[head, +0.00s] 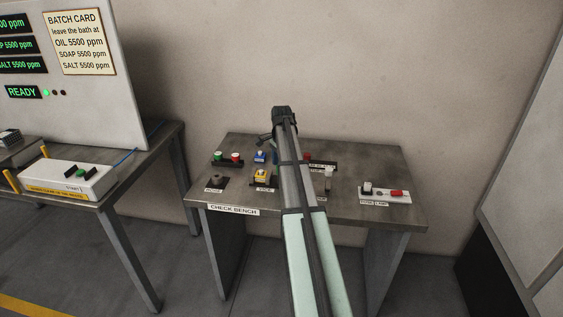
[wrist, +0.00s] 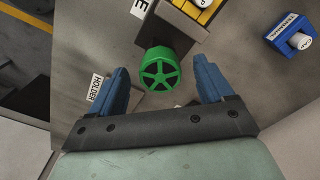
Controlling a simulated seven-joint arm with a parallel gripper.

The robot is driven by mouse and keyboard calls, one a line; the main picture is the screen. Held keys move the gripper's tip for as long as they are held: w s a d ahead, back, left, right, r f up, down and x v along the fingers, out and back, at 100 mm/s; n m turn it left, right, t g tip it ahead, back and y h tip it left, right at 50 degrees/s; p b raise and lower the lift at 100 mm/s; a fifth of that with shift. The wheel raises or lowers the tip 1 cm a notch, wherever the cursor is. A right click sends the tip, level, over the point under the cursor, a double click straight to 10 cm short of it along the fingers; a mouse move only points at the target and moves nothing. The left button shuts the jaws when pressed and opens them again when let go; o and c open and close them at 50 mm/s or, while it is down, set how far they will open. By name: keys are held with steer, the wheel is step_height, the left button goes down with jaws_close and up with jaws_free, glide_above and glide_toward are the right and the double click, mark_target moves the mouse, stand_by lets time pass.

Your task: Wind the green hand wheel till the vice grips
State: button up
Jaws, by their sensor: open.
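The green hand wheel (wrist: 159,69) is round and spoked. In the wrist view it sits between the two blue fingers of my gripper (wrist: 161,72), which is open. I see a gap on each side of the wheel, with neither finger touching it. A grey block (wrist: 182,26) with a yellow part (wrist: 201,8) stands beside the wheel at the top of that view; it looks like the vice, but it is cut off by the frame edge. I cannot tell how its jaws stand. In the head view my arm hides the wheel.
A blue terminal block (wrist: 286,38) with a white cap lies at the wrist view's upper right.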

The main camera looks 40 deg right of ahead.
steer(key=c, duration=1.1)
steer(key=shift+m, duration=1.8)
steer(key=shift+c, duration=0.2)
steer(key=o, duration=1.1)
steer(key=shift+o, duration=0.7)
steer(key=shift+o, duration=1.4)
steer(key=shift+r, duration=0.1)
